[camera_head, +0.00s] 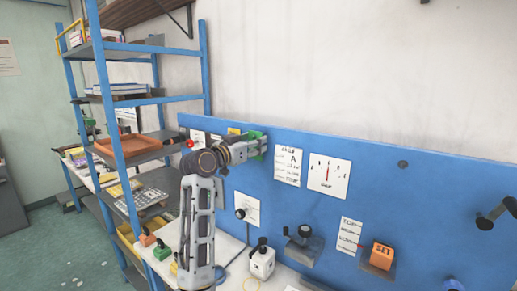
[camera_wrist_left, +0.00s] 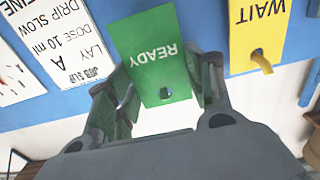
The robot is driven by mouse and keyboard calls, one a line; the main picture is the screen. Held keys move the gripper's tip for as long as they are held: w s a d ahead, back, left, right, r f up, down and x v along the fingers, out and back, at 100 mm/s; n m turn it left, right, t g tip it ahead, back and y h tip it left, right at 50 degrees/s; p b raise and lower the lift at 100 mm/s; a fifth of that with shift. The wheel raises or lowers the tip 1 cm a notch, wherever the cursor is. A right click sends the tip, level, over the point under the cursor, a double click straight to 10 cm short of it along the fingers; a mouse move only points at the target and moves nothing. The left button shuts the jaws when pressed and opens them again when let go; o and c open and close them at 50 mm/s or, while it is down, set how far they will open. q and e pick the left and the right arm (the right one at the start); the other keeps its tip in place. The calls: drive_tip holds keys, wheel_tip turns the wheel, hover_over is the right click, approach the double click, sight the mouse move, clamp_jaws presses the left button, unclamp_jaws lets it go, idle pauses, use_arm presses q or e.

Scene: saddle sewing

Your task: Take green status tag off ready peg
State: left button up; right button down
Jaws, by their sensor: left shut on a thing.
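The green tag reading READY (camera_wrist_left: 150,55) stands between the fingers of my left gripper (camera_wrist_left: 160,95), which is shut on it. The text is upside down in the left wrist view. The tag's small hole shows near the fingers, and no peg is seen sticking out of it. The ready peg itself cannot be made out. In the head view my left gripper (camera_head: 254,147) is at the left part of the blue board, with a bit of green beside it. How far the tag is from the board is unclear. My right gripper is not seen.
A yellow WAIT tag (camera_wrist_left: 258,25) hangs on a yellow peg close beside my left gripper. White job slip sheets (camera_head: 288,166) and a dial (camera_head: 328,177) are on the blue board (camera_head: 375,185). A blue shelf rack (camera_head: 110,95) stands left. A bench with small tools lies below.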

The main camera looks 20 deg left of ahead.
use_arm(q)
drive_tip(key=shift+s, duration=0.15)
drive_tip(key=shift+s+a+r, duration=0.2)
drive_tip(key=shift+s+a, duration=0.05)
drive_tip(key=shift+s, duration=0.35)
drive_tip(key=shift+s+a, duration=0.1)
drive_tip(key=shift+s, duration=0.15)
drive_tip(key=shift+v, duration=2.9)
